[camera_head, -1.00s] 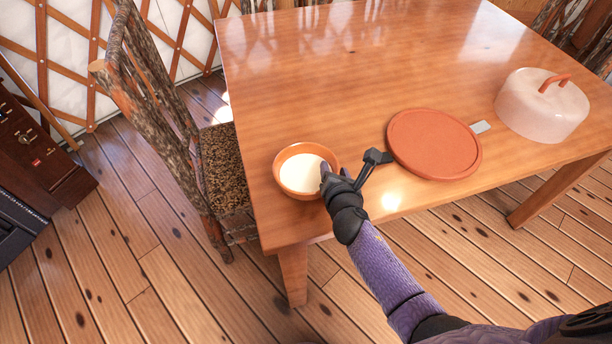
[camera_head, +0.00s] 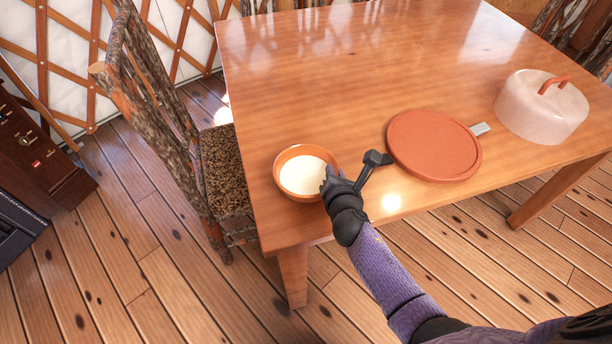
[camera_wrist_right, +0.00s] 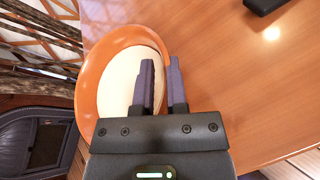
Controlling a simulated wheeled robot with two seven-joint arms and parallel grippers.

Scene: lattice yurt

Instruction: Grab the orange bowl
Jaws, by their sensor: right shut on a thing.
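The orange bowl (camera_head: 282,185) with a white inside is at the table's near left corner. In the right wrist view the bowl (camera_wrist_right: 93,85) shows its orange rim around the white inside. My right gripper (camera_head: 328,178) is at the bowl's right side. In the right wrist view my right gripper (camera_wrist_right: 159,85) is shut on the bowl's rim, with one finger inside the bowl and one outside. The bowl looks level; whether it is clear of the table I cannot tell. My left gripper is not in view.
The wooden table (camera_head: 330,80) carries a round terracotta board (camera_head: 434,145), a small grey-white piece (camera_head: 480,129) and a pale domed cover (camera_head: 541,106) with an orange handle. A rustic chair (camera_head: 222,160) stands close at the left.

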